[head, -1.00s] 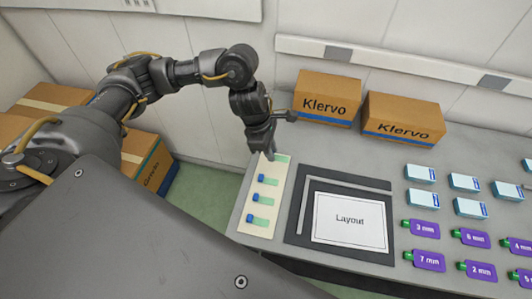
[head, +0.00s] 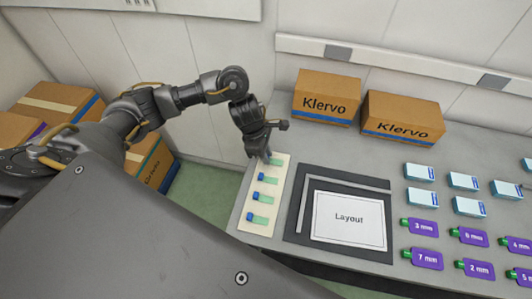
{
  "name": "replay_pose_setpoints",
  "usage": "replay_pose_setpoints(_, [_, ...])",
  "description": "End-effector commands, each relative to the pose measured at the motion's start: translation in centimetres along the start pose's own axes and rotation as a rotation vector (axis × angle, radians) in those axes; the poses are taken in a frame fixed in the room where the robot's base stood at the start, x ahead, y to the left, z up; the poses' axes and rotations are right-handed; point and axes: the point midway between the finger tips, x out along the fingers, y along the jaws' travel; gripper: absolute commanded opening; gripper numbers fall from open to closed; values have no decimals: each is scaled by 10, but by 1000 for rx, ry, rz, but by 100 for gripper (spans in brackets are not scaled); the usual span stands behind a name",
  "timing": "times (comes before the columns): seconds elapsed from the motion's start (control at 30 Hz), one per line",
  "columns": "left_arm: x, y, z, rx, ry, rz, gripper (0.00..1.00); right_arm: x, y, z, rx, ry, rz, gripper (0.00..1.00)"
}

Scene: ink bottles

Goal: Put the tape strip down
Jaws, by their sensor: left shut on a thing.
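My left gripper (head: 265,158) points down over the top end of a cream card (head: 255,229) at the left end of the table. It is shut on a green tape strip (head: 276,162) with a blue end, which it partly hides. Several more green strips with blue tabs, such as this strip (head: 264,198), lie in a column on the card below it. I cannot tell whether the held strip touches the card. My right gripper is not in view.
A dark layout board (head: 293,236) with a white "Layout" sheet (head: 348,220) lies right of the card. Two Klervo boxes (head: 326,97) stand at the back. White-blue boxes (head: 419,172) and purple tagged bottles (head: 427,259) fill the right side.

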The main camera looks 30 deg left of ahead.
Motion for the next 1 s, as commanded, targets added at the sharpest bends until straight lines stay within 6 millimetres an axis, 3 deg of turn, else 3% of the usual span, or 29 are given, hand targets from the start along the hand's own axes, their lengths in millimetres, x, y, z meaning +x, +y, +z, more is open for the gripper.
replay_pose_setpoints(0.27, [6, 0, -2, 1, 0, 0, 10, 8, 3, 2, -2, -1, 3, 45])
replay_pose_setpoints(0.3, [6, 0, -1, 0, 0, 0, 20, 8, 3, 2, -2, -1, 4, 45])
replay_pose_setpoints(0.47, [4, 0, -1, 0, 0, 0, 41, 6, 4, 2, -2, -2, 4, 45])
replay_pose_setpoints(0.77, [3, 0, -1, 0, 0, 0, 41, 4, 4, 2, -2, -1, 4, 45])
replay_pose_setpoints(0.87, [-4, 0, 1, -1, 0, 0, 41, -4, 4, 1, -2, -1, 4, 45])
replay_pose_setpoints(1.0, [-26, 2, 0, 4, 1, 8, 41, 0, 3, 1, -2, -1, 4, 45])
